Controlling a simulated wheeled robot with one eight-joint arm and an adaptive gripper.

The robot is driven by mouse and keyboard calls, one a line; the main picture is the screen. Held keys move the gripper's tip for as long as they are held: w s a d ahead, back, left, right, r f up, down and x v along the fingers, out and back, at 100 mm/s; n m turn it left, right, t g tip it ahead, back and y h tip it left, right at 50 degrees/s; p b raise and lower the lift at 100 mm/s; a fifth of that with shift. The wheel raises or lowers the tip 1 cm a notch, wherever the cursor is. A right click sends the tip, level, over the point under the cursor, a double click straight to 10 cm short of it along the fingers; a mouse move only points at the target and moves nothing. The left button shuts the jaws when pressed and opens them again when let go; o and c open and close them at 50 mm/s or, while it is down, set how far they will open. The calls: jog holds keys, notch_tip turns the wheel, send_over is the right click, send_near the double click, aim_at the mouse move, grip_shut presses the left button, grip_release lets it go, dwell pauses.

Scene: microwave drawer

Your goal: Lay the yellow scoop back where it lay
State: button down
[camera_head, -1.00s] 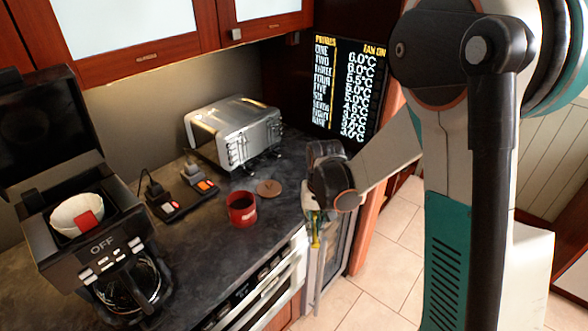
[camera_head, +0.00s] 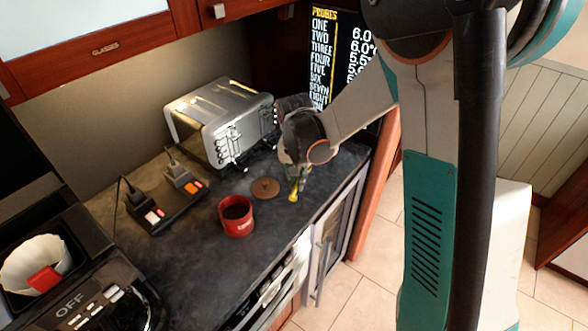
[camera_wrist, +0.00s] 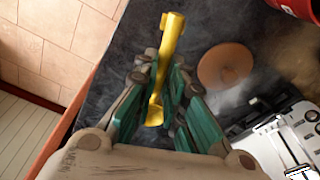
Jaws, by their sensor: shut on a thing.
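The yellow scoop (camera_wrist: 167,55) is between the teal fingers of my gripper (camera_wrist: 163,97) in the wrist view, its length pointing away from the palm. My gripper is shut on it. In the head view my gripper (camera_head: 292,178) is over the dark counter's right end, and the scoop (camera_head: 293,193) points down below it. I cannot tell whether the scoop touches the counter. A red canister (camera_head: 236,216) with dark contents stands open to the left. A round brown lid (camera_head: 265,188) lies flat on the counter just left of the scoop, and also shows in the wrist view (camera_wrist: 225,65).
A silver toaster (camera_head: 222,120) stands behind my gripper. A power strip with plugs (camera_head: 168,206) lies to the left. A coffee maker (camera_head: 70,290) with a white filter stands at the lower left. The counter in front of the lid is clear up to its edge.

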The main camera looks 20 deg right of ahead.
jog(key=shift+s+r, duration=0.1)
jog(key=shift+s, duration=0.1)
jog(key=shift+f+b, duration=2.95)
jog(key=shift+f, duration=0.4)
jog(key=c, duration=1.6)
grip_release()
jog(key=shift+o, duration=0.2)
